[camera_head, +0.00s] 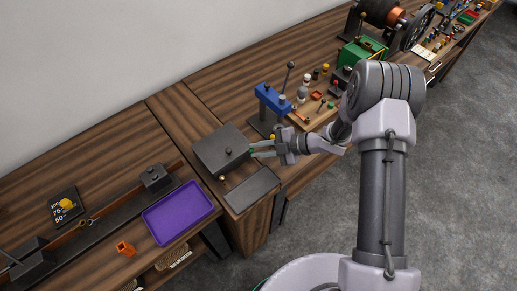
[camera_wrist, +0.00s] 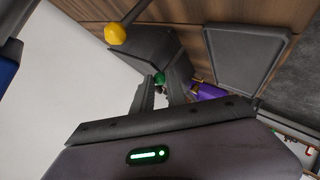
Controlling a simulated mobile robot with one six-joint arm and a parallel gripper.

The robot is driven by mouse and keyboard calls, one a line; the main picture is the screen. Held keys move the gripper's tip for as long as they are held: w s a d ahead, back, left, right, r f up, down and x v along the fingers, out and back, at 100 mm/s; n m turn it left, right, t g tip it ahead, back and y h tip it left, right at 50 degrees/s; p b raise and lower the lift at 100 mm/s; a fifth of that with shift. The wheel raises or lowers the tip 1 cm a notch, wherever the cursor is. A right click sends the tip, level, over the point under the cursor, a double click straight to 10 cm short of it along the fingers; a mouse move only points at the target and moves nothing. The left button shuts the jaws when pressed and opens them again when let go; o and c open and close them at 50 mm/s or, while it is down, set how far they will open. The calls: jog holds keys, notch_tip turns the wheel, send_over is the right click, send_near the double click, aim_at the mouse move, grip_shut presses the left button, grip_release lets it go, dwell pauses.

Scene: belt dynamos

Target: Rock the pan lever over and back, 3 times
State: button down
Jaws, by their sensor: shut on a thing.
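A dark grey box (camera_head: 221,148) stands on the wooden bench, and my gripper (camera_head: 257,149) reaches to its right side from the right. In the wrist view, a green knob (camera_wrist: 159,79) sits between the tips of my gripper (camera_wrist: 160,84), which is shut on it. It looks like the end of the pan lever; its stem is mostly hidden by the fingers. A yellow knob (camera_wrist: 115,33) on a rod stands close by, to the upper left of the fingers. The dark box also shows behind the fingers in the wrist view (camera_wrist: 147,50).
A flat dark tray (camera_head: 252,188) lies in front of the box. A purple tray (camera_head: 178,212) is to the left. A blue press (camera_head: 271,99) and a wooden board (camera_head: 316,118) with small parts stand just behind my gripper. Open floor lies to the right.

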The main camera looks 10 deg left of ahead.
jog(key=c, duration=1.6)
grip_release()
jog(key=shift+o, duration=1.3)
jog(key=shift+w+a+f, duration=0.1)
jog(key=shift+w+a, duration=0.05)
jog(key=p+v, duration=0.2)
jog(key=v, duration=1.5)
jog(key=shift+d, duration=0.25)
jog(key=shift+c, duration=0.2)
